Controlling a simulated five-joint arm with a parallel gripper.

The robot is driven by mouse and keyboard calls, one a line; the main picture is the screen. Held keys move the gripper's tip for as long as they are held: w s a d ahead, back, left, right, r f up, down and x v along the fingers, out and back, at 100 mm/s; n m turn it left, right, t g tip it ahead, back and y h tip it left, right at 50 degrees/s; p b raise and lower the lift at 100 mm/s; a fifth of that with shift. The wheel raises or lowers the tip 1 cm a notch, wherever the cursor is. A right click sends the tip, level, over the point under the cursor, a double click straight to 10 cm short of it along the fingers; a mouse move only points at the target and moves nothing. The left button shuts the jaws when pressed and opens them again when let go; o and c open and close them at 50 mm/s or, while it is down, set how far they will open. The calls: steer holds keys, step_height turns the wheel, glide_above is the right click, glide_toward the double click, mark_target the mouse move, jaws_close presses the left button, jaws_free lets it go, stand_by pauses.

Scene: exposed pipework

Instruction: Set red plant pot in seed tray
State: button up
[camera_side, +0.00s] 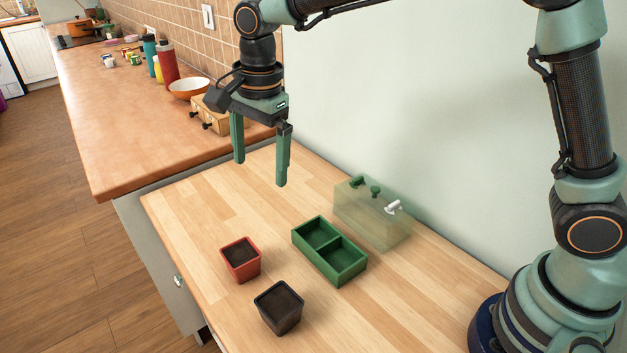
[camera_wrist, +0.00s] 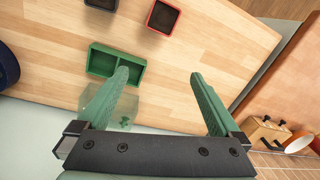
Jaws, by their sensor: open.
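The red plant pot (camera_side: 240,261), square and filled with dark soil, stands upright on the wooden table, left of the seed tray. It also shows at the top of the wrist view (camera_wrist: 164,17). The green seed tray (camera_side: 330,252) has two compartments, both empty, and shows in the wrist view (camera_wrist: 101,60) too, partly behind a finger. My gripper (camera_side: 260,171) is open and empty, high above the far part of the table, away from both pot and tray. Its two green fingers also show in the wrist view (camera_wrist: 165,82).
A black pot (camera_side: 279,308) with soil stands near the red pot and the tray. A clear greenish box (camera_side: 372,215) with small fittings stands behind the tray by the wall. A higher counter (camera_side: 135,110) with bottles, a bowl (camera_side: 189,88) and a wooden box lies beyond. The table's far left is clear.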

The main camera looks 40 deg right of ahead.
steer(key=a+f+m, duration=0.3)
steer(key=a+f, duration=0.2)
steer(key=g, duration=0.1)
glide_above(241, 255)
steer(key=shift+m, duration=0.3)
steer(key=f, duration=0.7)
steer(key=shift+w+d, duration=0.1)
steer(key=shift+w, duration=0.15)
steer(key=shift+s+f, duration=0.15)
steer(key=shift+f, duration=1.2)
steer(key=shift+s+f, duration=0.1)
steer(key=shift+f, duration=1.25)
steer(key=c, duration=1.4)
steer(key=shift+r, duration=0.15)
